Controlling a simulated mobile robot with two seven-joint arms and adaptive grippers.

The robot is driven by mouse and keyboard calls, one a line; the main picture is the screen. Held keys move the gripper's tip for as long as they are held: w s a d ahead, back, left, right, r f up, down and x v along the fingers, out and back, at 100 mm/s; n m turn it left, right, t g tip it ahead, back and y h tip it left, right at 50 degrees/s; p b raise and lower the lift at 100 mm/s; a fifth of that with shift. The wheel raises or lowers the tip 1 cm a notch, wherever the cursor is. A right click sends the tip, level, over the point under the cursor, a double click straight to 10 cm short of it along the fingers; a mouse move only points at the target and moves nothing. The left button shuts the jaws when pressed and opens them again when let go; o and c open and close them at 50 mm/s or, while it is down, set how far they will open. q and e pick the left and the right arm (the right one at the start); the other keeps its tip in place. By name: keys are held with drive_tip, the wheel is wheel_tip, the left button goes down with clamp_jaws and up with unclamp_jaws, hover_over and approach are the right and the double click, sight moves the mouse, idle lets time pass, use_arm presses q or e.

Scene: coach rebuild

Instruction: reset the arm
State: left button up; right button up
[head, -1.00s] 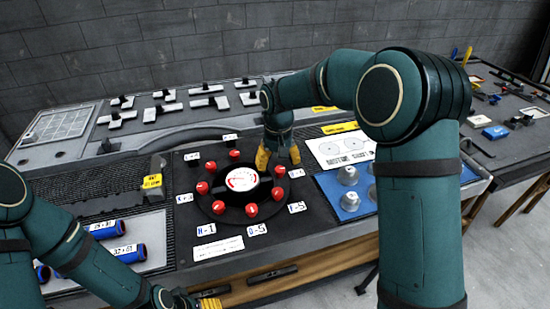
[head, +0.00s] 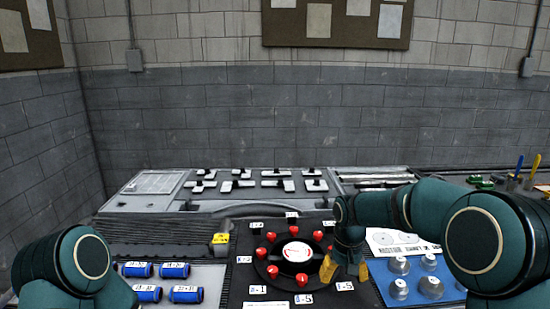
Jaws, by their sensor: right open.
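My right arm (head: 490,240) comes in from the right, bent at the elbow. My right gripper (head: 346,270) points down with its yellow fingers apart. It is open, with nothing seen between the fingers, at the right edge of the round dial (head: 297,252) with red knobs around it. I cannot tell whether the fingers touch the panel, and they partly cover the dial's right side. My left arm (head: 80,262) shows at the lower left. Its gripper is out of view.
Blue cylinders (head: 186,294) lie left of the dial. Silver knobs stand on a blue mat (head: 450,291) at the right. A yellow tag (head: 220,239) sits behind the cylinders. Metal pieces lie on the rear panel, before a block wall (head: 240,120).

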drive_tip(key=s+a+f+y, duration=0.1)
drive_tip(key=s+a+f, duration=0.15)
drive_tip(key=f, duration=0.45)
drive_tip(key=s+a+f+y, duration=0.1)
drive_tip(key=s+f, duration=0.2)
drive_tip(key=f, duration=0.5)
drive_tip(key=s+a+f+m+y, duration=0.1)
drive_tip(key=s+f, duration=0.4)
drive_tip(key=s, duration=0.4)
drive_tip(key=s+a+f+t+y, duration=0.1)
drive_tip(key=s+a+f, duration=0.1)
drive_tip(key=s+f, duration=0.3)
drive_tip(key=s, duration=0.4)
drive_tip(key=shift+s+a+m+t, duration=0.3)
drive_tip(key=shift+s+m, duration=0.05)
drive_tip(key=shift+m, duration=0.05)
drive_tip(key=shift+s+d, duration=0.1)
